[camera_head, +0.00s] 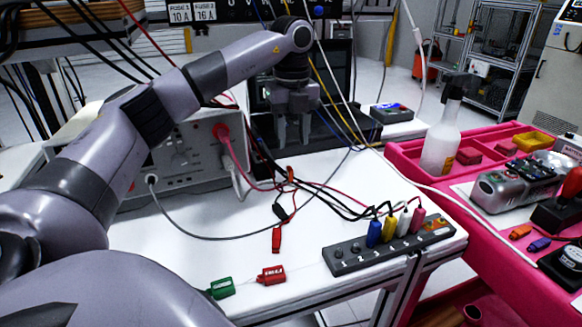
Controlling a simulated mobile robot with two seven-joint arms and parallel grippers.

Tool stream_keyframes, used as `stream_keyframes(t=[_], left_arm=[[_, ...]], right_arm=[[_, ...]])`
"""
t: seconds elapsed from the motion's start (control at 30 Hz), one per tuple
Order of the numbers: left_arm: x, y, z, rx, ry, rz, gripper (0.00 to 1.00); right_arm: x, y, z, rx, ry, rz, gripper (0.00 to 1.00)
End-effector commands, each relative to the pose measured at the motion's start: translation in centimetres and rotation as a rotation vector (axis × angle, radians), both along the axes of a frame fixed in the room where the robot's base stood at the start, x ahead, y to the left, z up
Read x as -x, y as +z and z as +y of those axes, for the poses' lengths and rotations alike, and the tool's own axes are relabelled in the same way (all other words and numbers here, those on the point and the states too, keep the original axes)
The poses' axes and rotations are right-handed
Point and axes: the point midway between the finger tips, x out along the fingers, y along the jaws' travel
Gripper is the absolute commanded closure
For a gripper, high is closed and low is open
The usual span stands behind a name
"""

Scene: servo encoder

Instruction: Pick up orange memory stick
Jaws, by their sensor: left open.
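A small orange piece (520,231) lies on the white surface at the right, beside a similar small blue piece (540,244). It looks like the orange memory stick, but it is too small to be sure. My left gripper (293,143) points down over the back of the white table (190,255), far to the left of the orange piece. Its two fingers are apart with nothing visible between them. My right gripper is not in view.
A red stick (271,275) and a green stick (221,288) lie near the white table's front. A dark numbered strip (385,247) with coloured plugs sits at its right edge. Loose cables cross the middle. A spray bottle (441,140) stands on the pink bench (475,240).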

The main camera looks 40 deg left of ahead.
Motion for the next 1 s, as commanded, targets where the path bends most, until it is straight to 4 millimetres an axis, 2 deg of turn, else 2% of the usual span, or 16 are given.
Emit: stream_keyframes(t=[0.17,0.7,0.97,1.0], left_arm=[[0.1,-0.4,0.1,-0.003,0.004,0.002,0.58],[0.8,-6.9,0.1,-0.002,0.003,0.002,0.58],[0.8,-7.1,0.1,-0.002,0.003,0.000,0.58],[0.8,-7.1,0.1,-0.002,0.003,0.000,0.68]], right_arm=[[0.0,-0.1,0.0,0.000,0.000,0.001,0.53],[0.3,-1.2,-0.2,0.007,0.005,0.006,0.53],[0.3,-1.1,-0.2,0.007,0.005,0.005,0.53],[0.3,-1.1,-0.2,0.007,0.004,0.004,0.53]])
